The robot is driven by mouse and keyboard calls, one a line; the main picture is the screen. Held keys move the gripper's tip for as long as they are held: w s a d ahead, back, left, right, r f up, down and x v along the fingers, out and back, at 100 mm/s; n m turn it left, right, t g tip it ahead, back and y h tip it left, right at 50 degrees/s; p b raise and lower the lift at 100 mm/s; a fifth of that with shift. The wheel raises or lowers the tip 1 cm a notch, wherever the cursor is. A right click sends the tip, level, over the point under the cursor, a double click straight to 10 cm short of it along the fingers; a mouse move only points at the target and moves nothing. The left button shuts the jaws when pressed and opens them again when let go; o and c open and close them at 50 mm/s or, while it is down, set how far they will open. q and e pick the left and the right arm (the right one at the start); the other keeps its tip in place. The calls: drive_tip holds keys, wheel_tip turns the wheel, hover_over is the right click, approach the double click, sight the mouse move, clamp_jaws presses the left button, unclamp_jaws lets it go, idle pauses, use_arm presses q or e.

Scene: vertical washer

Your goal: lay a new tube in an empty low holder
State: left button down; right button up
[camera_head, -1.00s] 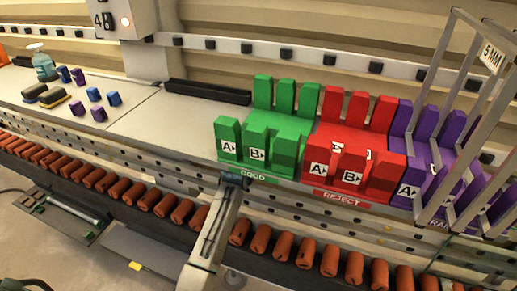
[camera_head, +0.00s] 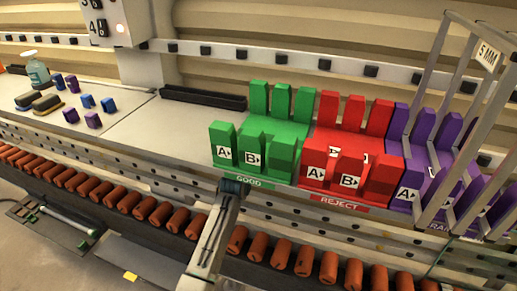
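Three coloured blocks of holders stand on the bench: a green GOOD holder (camera_head: 283,130), a red REJECT holder (camera_head: 335,142) and a purple holder (camera_head: 435,160). Each has tall posts behind and lower lettered posts in front. A thin pale rod with green ends, perhaps a tube (camera_head: 68,221), lies over a dark panel at the lower left. One grey arm of mine rises from the bottom, left of centre; I take it for the left. Its dark end (camera_head: 232,187) is before the green holder's front edge. No finger opening can be made out. My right gripper is not seen.
A row of orange-brown cylinders (camera_head: 237,240) runs along the bench front. A grey frame with a 5 MM sign (camera_head: 487,58) stands over the purple holder. Blue and purple small blocks (camera_head: 88,101), brushes and a spray bottle (camera_head: 36,72) are at left.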

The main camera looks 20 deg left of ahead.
use_arm(q)
drive_tip(key=shift+f, duration=0.55)
idle(0.6)
drive_tip(key=c, duration=1.1)
unclamp_jaws()
drive_tip(key=shift+c, duration=0.2)
drive_tip(key=s+b, duration=0.2)
drive_tip(key=s, duration=0.8)
drive_tip(key=shift+s+a+r, duration=0.2)
drive_tip(key=shift+s+r, duration=0.15)
drive_tip(key=shift+s, duration=0.05)
drive_tip(key=shift+f, duration=0.1)
